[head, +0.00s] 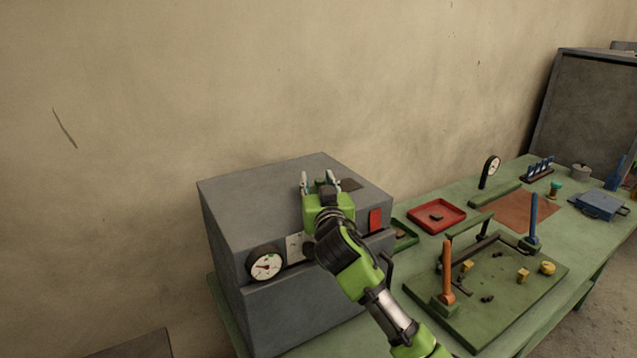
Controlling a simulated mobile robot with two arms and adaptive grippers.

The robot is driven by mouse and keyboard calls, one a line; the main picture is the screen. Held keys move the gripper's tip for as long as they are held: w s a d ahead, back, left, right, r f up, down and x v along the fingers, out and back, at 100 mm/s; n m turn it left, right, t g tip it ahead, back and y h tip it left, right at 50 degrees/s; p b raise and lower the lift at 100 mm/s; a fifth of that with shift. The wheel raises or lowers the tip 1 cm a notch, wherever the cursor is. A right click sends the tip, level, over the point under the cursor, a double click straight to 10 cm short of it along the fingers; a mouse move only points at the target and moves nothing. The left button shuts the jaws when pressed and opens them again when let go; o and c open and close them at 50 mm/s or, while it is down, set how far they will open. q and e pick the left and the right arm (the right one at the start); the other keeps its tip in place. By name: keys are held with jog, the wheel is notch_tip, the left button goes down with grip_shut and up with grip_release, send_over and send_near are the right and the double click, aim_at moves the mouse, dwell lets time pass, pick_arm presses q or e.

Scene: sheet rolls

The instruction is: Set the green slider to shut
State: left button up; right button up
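A grey box-shaped machine (235,215) stands at the left end of the green table. My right gripper (319,179) is over the machine's top, with its two fingers apart. A small teal-green patch shows between the fingers; I cannot tell whether it is the green slider or part of the gripper. No other green slider can be made out, and my gripper and arm hide part of the machine's top and front. My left gripper is not in view.
The machine's front has a round dial (266,265) and a red block (375,220). To the right are a red tray (436,216), a green board (500,310) with orange and blue posts, and a blue box (598,206). The wall stands behind.

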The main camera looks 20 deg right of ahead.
jog(key=v, duration=1.2)
jog(key=shift+a+f, duration=0.1)
